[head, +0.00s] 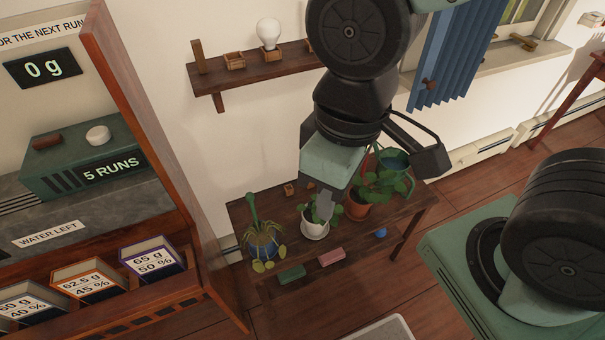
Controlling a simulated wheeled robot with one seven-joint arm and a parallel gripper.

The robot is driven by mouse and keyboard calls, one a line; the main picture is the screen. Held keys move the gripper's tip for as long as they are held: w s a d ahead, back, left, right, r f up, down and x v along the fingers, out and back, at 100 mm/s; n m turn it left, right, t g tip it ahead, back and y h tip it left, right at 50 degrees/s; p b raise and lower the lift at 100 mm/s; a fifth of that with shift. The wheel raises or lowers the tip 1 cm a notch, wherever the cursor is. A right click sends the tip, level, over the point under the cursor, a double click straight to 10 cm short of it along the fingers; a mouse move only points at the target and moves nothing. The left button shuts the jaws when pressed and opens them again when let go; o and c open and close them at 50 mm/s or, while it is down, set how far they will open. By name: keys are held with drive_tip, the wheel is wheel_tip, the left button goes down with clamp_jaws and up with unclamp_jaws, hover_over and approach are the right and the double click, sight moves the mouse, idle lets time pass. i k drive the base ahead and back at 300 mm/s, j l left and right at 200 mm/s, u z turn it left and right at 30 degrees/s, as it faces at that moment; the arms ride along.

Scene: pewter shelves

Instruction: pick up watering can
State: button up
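A teal rounded vessel (394,158), which looks like the watering can, stands at the back right of the low wooden table. It is partly hidden behind a leafy plant and my arm, and I cannot make out its whole shape. My gripper (324,206) points down over the middle of the table, left of the vessel and apart from it in the picture. The gripper's fingers are seen from behind and above, over a small plant in a white pot (315,231). The gap between the fingers cannot be made out.
On the table (372,232) stand a leafy plant in a terracotta pot (356,207) and a spiky plant in a blue pot (264,242). A wall shelf (275,77) holds a bulb (268,33). A tall wooden cabinet (160,130) stands left. Floor (355,290) shows in front.

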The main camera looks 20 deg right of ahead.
sight(396, 160)
drive_tip(key=z, duration=0.9)
drive_tip(key=l+u, duration=0.1)
drive_tip(key=u, duration=0.3)
drive_tip(key=l+u, duration=0.1)
drive_tip(key=u, duration=0.3)
drive_tip(key=l+u, duration=0.15)
drive_tip(key=u, duration=0.25)
drive_tip(key=k+l+u, duration=0.2)
drive_tip(key=l, duration=0.2)
drive_tip(key=l+u, duration=0.25)
drive_tip(key=l, duration=0.15)
drive_tip(key=k+l+u, duration=0.2)
drive_tip(key=l, duration=0.2)
drive_tip(key=k+l+u, duration=0.2)
drive_tip(key=l, duration=0.15)
drive_tip(key=k+l, duration=0.15)
drive_tip(key=l, duration=0.2)
drive_tip(key=k+l, duration=0.1)
drive_tip(key=l, duration=0.25)
drive_tip(key=u, duration=0.05)
